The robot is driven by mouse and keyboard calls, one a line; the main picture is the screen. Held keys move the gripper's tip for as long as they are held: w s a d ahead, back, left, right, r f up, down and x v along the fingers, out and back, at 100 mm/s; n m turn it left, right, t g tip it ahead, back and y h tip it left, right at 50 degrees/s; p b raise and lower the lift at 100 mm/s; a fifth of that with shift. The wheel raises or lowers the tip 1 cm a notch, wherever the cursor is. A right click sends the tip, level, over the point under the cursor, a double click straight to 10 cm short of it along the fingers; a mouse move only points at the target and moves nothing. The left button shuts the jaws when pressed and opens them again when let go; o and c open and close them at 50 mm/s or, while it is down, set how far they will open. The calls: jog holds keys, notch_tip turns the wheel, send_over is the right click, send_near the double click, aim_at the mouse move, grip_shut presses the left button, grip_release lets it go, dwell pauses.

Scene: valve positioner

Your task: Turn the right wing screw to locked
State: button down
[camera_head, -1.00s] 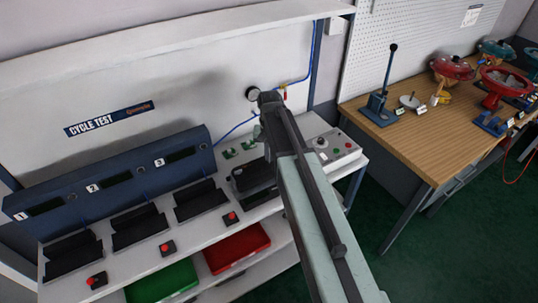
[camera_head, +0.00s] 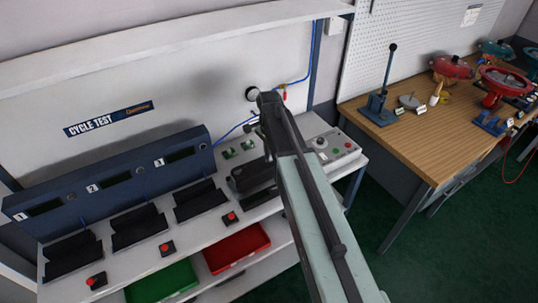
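My arm reaches in from the lower right over the test bench (camera_head: 215,236). My gripper (camera_head: 257,130) hangs at the far end of the arm, above the back of the bench. The arm's end partly covers it, and its fingers are too small to tell open from shut. A dark device (camera_head: 248,179) sits on the bench just below and in front of the gripper, partly hidden by my arm. I cannot make out the right wing screw; it is too small or hidden behind the arm. I cannot tell whether the gripper touches anything.
A blue console (camera_head: 115,180) with several displays stands left, behind black cradles (camera_head: 140,229). Red buttons (camera_head: 167,247) line the front edge. A green bin (camera_head: 160,283) and red bin (camera_head: 237,247) sit below. A control box (camera_head: 335,150) is right. A wooden table (camera_head: 420,135) holds valve parts.

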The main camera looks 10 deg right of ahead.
jog(key=shift+m, duration=0.6)
jog(key=c, duration=1.6)
grip_release()
jog(key=shift+r, duration=0.1)
notch_tip(320, 180, up, 8)
jog(key=p, duration=0.8)
jog(key=shift+f, duration=0.25)
